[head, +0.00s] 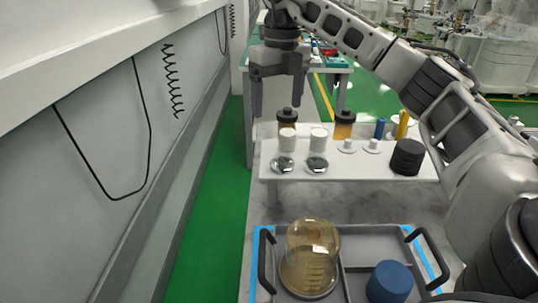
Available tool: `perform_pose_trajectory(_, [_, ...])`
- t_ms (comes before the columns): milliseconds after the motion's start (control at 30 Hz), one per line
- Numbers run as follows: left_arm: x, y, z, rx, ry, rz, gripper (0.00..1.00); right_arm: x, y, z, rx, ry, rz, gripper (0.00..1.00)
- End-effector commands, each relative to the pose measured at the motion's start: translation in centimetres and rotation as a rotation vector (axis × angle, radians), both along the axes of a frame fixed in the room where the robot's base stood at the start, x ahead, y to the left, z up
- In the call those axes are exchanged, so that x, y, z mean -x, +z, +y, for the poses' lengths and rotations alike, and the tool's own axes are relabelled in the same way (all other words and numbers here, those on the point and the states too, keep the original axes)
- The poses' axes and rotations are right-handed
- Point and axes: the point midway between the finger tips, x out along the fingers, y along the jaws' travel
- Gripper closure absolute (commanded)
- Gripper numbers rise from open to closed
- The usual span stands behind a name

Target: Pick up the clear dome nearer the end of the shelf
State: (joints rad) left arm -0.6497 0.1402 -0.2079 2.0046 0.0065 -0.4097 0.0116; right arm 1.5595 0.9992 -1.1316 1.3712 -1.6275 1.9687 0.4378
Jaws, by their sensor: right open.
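Two small clear domes sit side by side at the left part of the white shelf (385,168). The left clear dome (283,165) is nearer the shelf's left end; the other clear dome (317,164) is just right of it. My right gripper (278,108) is open and empty, fingers pointing down. In the picture it shows above the left dome, apart from it, overlapping the area behind the shelf. My left gripper is out of view.
White cylinders (287,139) and black-capped amber jars (344,125) stand behind the domes. Small white knobbed pieces (347,147) and a black cylinder (407,157) are to the right. In front, a grey tray (378,243) holds a large amber-tinted dome (313,240) and a blue cylinder (390,281).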

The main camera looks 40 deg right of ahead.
Motion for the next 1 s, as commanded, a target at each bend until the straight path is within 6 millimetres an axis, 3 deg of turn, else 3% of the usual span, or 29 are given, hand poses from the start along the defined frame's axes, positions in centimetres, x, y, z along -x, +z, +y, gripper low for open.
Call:
perform_pose_trajectory(133, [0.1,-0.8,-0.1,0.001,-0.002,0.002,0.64,0.6,-0.2,-1.7,0.046,-0.043,0.011,0.21])
perform_pose_trajectory(367, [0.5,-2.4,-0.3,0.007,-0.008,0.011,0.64,0.7,-5.2,-1.6,0.045,-0.041,0.014,0.21])
perform_pose_trajectory(600, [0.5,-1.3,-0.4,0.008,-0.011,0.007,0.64,0.6,-8.7,-1.6,0.044,-0.040,0.012,0.21])
perform_pose_trajectory(833, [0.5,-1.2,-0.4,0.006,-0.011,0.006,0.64,0.6,-10.2,-1.6,0.043,-0.039,0.011,0.21])
perform_pose_trajectory(1000, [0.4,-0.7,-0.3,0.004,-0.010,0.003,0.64,0.4,-12.7,-1.7,0.043,-0.040,0.013,0.21])
